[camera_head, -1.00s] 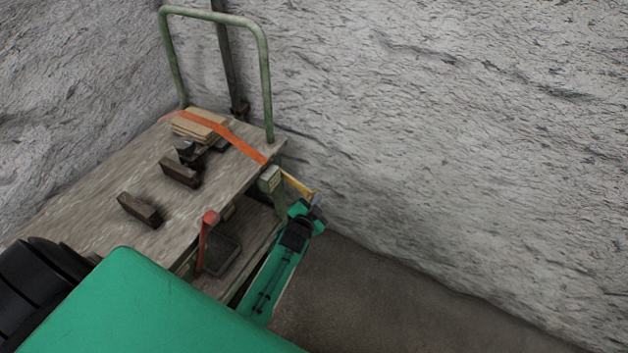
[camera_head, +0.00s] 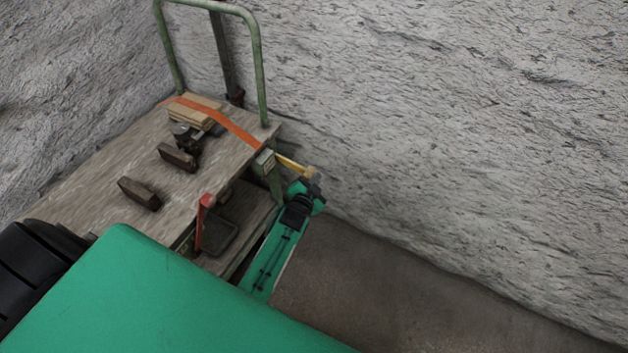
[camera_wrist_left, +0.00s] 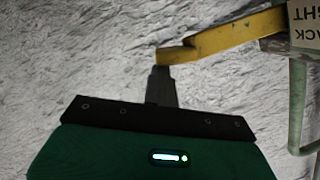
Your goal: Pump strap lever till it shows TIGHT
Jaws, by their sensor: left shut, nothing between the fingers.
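An orange strap (camera_head: 225,120) runs over a stack of boards on the cart deck to a pale ratchet box (camera_head: 264,161) at the deck's edge. A yellow lever (camera_head: 290,163) sticks out from the box toward the wall; it also crosses the upper right of the left wrist view (camera_wrist_left: 230,35). A label (camera_wrist_left: 306,22) on the box is upside down and cut off; "ACK" and "IGHT" show, and no pointer can be made out. My left gripper (camera_head: 313,178) is shut and empty, its fingertips (camera_wrist_left: 163,75) at the lever's free end, apparently touching its underside. My right gripper is out of view.
The wooden cart deck (camera_head: 85,195) carries dark blocks (camera_head: 140,193) and has a green push handle (camera_head: 258,60). A red-topped lever (camera_head: 205,205) stands at its near side. A rough plaster wall (camera_head: 450,120) is close behind; bare floor (camera_head: 370,290) lies to the right.

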